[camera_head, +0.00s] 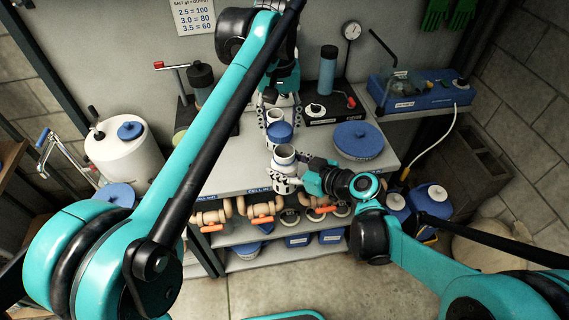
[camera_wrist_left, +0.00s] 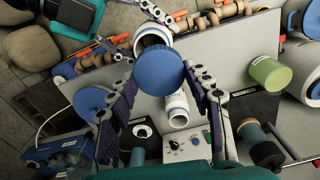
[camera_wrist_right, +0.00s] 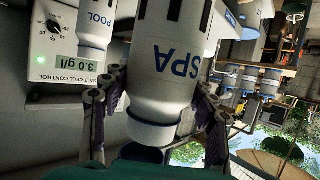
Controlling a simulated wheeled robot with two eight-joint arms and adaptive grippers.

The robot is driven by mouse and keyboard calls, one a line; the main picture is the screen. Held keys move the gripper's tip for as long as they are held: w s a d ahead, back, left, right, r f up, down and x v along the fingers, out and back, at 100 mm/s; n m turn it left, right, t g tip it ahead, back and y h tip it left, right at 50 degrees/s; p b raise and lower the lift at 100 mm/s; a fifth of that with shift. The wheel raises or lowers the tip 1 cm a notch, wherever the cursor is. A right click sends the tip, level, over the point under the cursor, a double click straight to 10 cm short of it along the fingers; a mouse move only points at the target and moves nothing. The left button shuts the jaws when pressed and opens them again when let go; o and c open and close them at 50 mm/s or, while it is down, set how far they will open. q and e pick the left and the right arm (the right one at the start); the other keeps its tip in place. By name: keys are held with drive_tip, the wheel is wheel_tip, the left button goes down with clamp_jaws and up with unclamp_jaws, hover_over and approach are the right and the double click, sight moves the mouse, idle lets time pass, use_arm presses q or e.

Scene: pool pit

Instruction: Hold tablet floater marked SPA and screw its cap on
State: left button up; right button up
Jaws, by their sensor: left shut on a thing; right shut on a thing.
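The white tablet floater marked SPA (camera_wrist_right: 175,62) is held upright between the fingers of my right gripper (camera_wrist_right: 160,95), its lettering upside down in the right wrist view. In the head view the floater (camera_head: 284,153) shows its open mouth upward, above the bench's front edge. My left gripper (camera_head: 280,128) comes down from above and is shut on a round blue cap (camera_head: 281,132). In the left wrist view the cap (camera_wrist_left: 158,72) partly covers the floater's mouth (camera_wrist_left: 153,38). The cap looks apart from the floater; the exact gap is unclear.
A second white floater marked POOL (camera_wrist_right: 96,20) stands close by on the bench (camera_head: 232,178), beside the salt cell control box (camera_wrist_right: 70,62). A large blue lid (camera_head: 358,140) lies to the right. Pipes with orange handles (camera_head: 262,220) run below the front edge.

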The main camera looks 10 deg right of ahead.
sight(284, 131)
use_arm(q)
drive_tip(key=shift+s+d+r+m, duration=0.4)
drive_tip(key=shift+s+r+m, duration=0.15)
drive_tip(key=shift+s+m, duration=0.1)
drive_tip(key=shift+f, duration=2)
drive_tip(key=shift+f, duration=0.1)
drive_tip(key=shift+f, duration=0.8)
drive_tip(key=shift+f, duration=0.55)
